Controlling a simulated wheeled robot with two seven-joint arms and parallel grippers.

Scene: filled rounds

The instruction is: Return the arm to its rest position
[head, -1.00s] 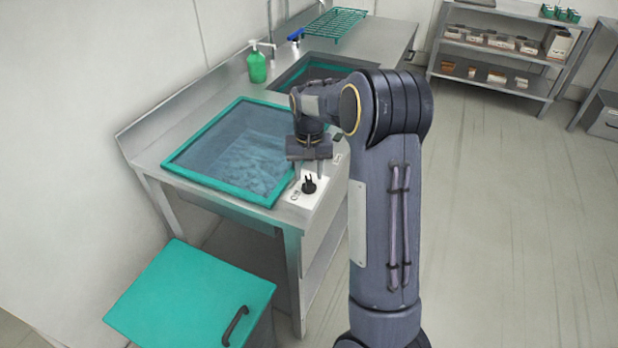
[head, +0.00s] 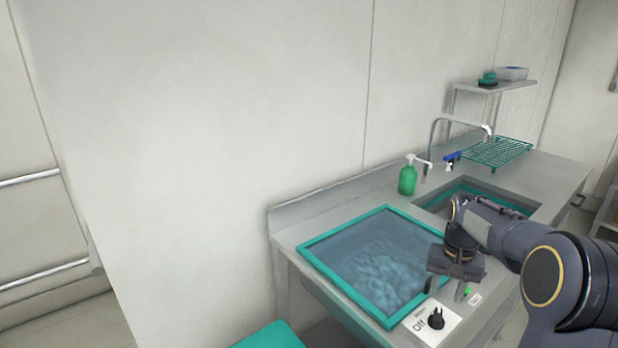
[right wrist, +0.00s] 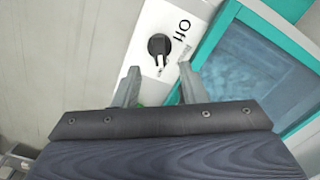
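My right arm (head: 555,275) comes in from the right in the head view. Its gripper (head: 447,291) hangs above the front edge of the counter, close to a black knob (head: 436,319) on a white panel marked "Off". In the right wrist view the two fingers (right wrist: 160,85) stand apart with nothing between them. The knob (right wrist: 159,46) shows beyond the fingertips, apart from them. My left gripper is not in view.
A teal-rimmed basin (head: 322,257) filled with water lies left of the gripper. A green soap bottle (head: 407,180), a tap (head: 434,140), a second sink (head: 520,207) and a green rack (head: 497,152) stand farther back. A teal-topped cabinet (head: 270,338) is at the lower edge.

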